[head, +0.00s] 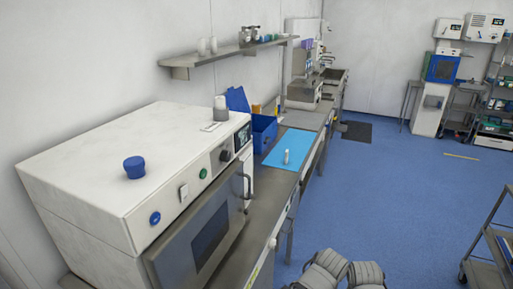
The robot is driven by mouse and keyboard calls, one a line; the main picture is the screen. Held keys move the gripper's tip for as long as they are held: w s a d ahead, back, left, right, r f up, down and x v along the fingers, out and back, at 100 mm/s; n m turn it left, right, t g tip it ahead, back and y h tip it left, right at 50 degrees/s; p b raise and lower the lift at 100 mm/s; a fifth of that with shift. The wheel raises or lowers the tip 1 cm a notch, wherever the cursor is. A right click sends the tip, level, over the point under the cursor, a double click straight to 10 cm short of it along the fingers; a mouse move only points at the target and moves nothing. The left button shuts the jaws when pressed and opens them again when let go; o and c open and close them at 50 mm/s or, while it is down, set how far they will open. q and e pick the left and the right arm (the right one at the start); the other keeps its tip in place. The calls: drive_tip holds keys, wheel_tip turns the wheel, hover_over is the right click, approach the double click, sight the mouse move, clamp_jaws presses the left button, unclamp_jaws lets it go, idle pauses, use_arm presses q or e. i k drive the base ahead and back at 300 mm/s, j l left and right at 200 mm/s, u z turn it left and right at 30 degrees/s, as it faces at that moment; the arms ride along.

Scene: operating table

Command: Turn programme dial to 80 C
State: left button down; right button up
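A large white box-shaped machine (90,180) with a steel door (185,262) stands on the counter at the left. A dark round dial (225,155) sits on its front panel, near the far end. A small dark display (243,137) is beside the dial. The dial's marks and pointer are too small to read. A green button (203,173), a white switch (184,191) and a blue button (155,218) are on the same panel. Neither of my grippers shows; only grey parts, probably of my arms, are at the bottom edge.
A door handle (246,187) sticks out below the display. A blue cup-like object (134,167) and a grey-white container (220,108) stand on the machine. A blue bin (264,131) and blue mat (290,148) lie beyond. A steel cart (497,240) is at right; the blue floor between is clear.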

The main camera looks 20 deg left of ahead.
sight(226, 156)
drive_tip(key=u, duration=1.25)
